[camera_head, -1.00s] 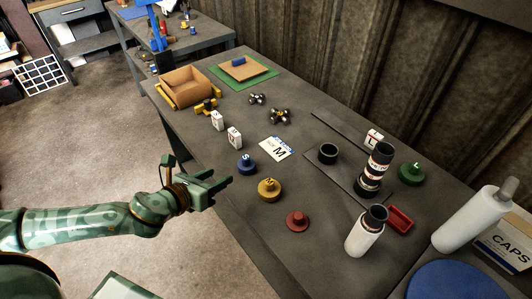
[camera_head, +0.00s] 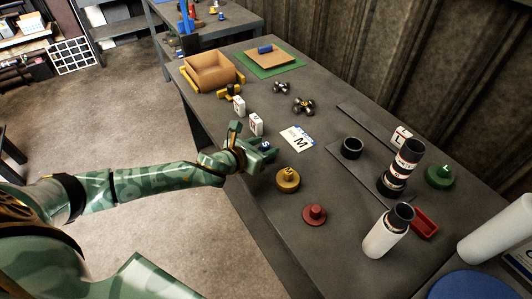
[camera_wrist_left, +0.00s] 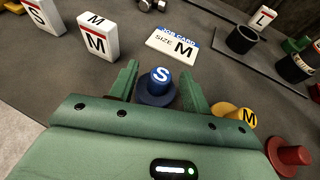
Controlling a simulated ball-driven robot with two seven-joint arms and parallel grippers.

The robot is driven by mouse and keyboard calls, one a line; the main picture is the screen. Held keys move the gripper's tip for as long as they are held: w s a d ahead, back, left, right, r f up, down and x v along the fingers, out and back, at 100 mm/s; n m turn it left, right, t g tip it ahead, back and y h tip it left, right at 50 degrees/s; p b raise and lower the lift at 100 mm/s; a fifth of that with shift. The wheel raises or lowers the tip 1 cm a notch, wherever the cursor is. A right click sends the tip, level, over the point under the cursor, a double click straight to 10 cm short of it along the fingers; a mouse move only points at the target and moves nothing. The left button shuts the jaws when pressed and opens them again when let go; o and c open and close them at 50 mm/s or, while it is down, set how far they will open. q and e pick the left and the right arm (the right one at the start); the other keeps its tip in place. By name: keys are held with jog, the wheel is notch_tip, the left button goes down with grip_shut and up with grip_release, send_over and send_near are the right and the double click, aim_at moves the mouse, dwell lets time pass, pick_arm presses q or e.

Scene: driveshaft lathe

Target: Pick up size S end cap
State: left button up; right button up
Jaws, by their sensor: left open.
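The size S end cap is blue with a white S on its knob. In the left wrist view the blue S cap (camera_wrist_left: 157,86) stands upright on the table between the two open fingers of my left gripper (camera_wrist_left: 160,82). In the head view the left gripper (camera_head: 264,154) covers most of the cap, and only a bit of blue (camera_head: 266,146) shows. I cannot tell whether the fingers touch it. The yellow M cap (camera_head: 288,179) stands just to the right of the gripper. My right gripper is not in view.
A size M job card (camera_head: 298,139) lies behind the gripper. White S and M blocks (camera_wrist_left: 97,36) stand to the left. A green L cap (camera_head: 439,176) is farther right.

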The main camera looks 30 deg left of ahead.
pick_arm(q)
jog(key=x, duration=0.3)
jog(key=shift+w+f+b, duration=0.2)
jog(key=shift+f+b, duration=0.1)
jog(key=shift+b, duration=0.1)
jog(key=shift+r, duration=0.15)
grip_shut()
